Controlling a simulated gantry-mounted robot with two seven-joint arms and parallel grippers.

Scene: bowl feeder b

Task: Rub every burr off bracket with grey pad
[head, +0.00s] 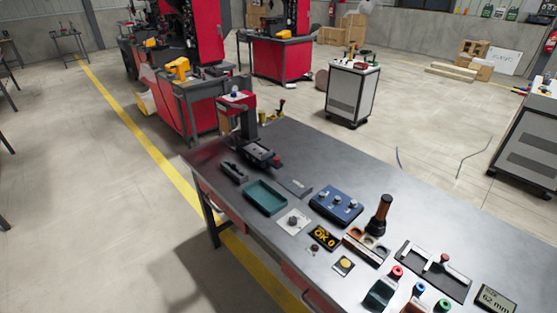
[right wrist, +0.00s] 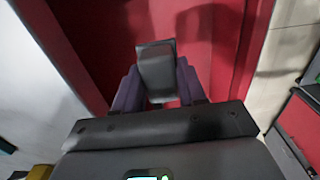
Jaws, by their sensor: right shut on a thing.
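In the right wrist view, my right gripper (right wrist: 158,88) has its two purplish fingers closed on a dark grey block (right wrist: 156,66), which looks like the grey pad. The pad stands up between the fingers, in front of a red surface; I cannot tell whether it touches anything. Neither gripper shows in the head view, and my left gripper is in no view. I cannot pick out the bracket with certainty. A small flat grey piece (head: 297,187) lies on the bench beside the teal tray, too small to identify. No burrs can be made out.
The bench's back right is clear.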

